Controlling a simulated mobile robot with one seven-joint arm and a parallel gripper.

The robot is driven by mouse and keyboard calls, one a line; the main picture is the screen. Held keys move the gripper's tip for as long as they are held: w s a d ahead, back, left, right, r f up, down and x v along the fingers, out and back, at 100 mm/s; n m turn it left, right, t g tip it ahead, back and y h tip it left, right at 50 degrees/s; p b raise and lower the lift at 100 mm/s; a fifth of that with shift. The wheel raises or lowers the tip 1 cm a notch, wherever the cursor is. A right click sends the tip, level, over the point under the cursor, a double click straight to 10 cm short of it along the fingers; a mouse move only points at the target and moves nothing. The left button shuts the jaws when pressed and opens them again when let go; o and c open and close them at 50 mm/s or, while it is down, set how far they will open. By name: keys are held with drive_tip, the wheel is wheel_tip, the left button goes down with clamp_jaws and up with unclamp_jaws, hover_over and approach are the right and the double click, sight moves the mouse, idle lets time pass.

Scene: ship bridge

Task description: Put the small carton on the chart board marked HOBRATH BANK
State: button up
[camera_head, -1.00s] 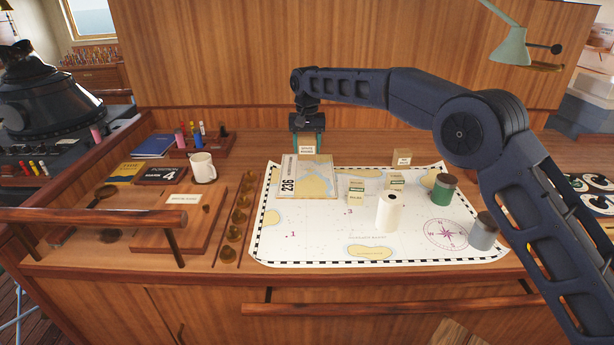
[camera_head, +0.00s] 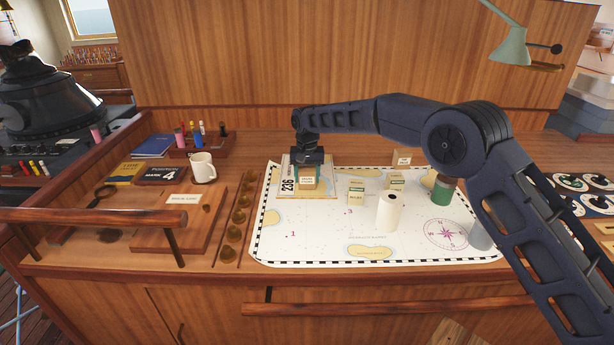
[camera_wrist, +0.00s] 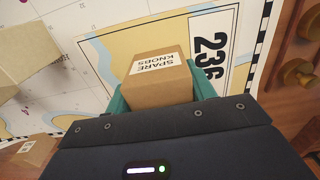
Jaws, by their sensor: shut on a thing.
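A small brown carton (camera_head: 308,182) with a white label is between the fingers of my gripper (camera_head: 306,172). In the wrist view the carton (camera_wrist: 158,78) reads SPARE KNOBS, and the teal fingers of my gripper (camera_wrist: 160,92) are shut on its two sides. The carton is over the chart board (camera_head: 328,190), which shows 236 on its left edge; the board also shows in the wrist view (camera_wrist: 232,75). I cannot tell whether the carton touches the board. The name on the board is not readable here.
The board lies on a large chart (camera_head: 320,230). Another carton (camera_head: 402,157) stands behind the chart. Brass knobs (camera_head: 236,232) line the left side. A mug (camera_head: 203,168) stands further left.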

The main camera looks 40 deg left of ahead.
sight(307, 168)
drive_tip(key=o, duration=1)
drive_tip(key=shift+f, duration=0.1)
wheel_tip(307, 168, up, 12)
drive_tip(key=shift+r, duration=0.2)
